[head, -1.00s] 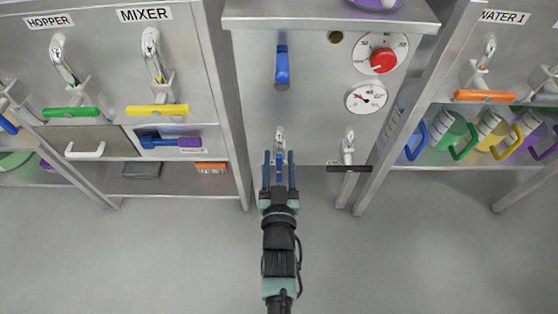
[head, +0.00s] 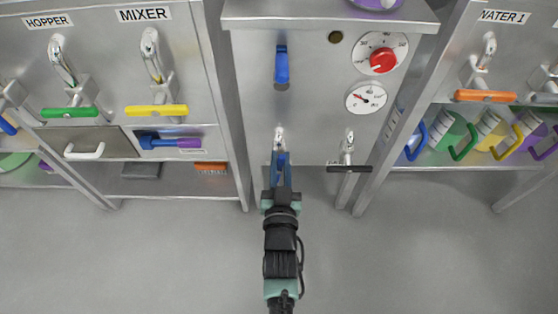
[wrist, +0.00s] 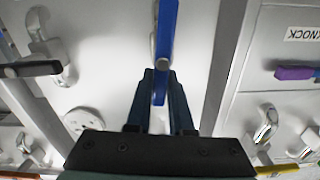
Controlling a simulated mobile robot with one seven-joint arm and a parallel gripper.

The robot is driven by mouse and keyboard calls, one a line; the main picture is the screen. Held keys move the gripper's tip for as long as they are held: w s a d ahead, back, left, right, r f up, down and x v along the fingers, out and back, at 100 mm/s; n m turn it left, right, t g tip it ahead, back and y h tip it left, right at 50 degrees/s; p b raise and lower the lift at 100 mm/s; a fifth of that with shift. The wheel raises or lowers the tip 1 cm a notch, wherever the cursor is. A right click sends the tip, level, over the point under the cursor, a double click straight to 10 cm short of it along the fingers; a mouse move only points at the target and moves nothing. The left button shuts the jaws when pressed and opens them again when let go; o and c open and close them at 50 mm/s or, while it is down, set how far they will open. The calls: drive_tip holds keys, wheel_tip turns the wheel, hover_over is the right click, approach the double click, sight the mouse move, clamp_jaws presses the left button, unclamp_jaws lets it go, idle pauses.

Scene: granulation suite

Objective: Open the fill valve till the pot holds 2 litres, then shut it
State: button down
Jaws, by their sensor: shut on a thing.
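The blue bar handle (head: 282,159) of a tap on the middle cabinet's front runs straight away from me, under a metal spout (head: 279,137). My gripper (head: 280,166) is shut on this handle. In the wrist view the blue handle (wrist: 167,30) passes lengthwise between the fingers of my gripper (wrist: 160,78), which partly hide it. No label shows which tap is the fill valve. A purple vessel (head: 376,4), perhaps the pot, shows only in part at the top edge, and its level is hidden. A round gauge (head: 366,98) has a needle too small to read.
A tap with a black crosswise handle (head: 349,168) is close on the right. A blue lever (head: 282,65) and a dial with a red knob (head: 382,60) are above. Hopper and mixer taps are left; coloured jugs (head: 448,133) stand right. The grey floor in front is clear.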

drive_tip(key=shift+d+f+m+p, duration=0.25)
drive_tip(key=shift+d+f+m, duration=0.2)
drive_tip(key=shift+m, duration=2.25)
drive_tip(key=shift+d+f+m+p, duration=0.3)
drive_tip(key=shift+f+m, duration=0.2)
drive_tip(key=shift+m, duration=2.2)
drive_tip(key=shift+d+f+m+p, duration=0.2)
drive_tip(key=shift+d+f+m, duration=0.25)
drive_tip(key=shift+m, duration=2.25)
drive_tip(key=c, duration=0.8)
unclamp_jaws()
drive_tip(key=shift+s, duration=0.1)
drive_tip(key=s+p, duration=0.5)
drive_tip(key=s, duration=0.7)
drive_tip(key=shift+s, duration=0.4)
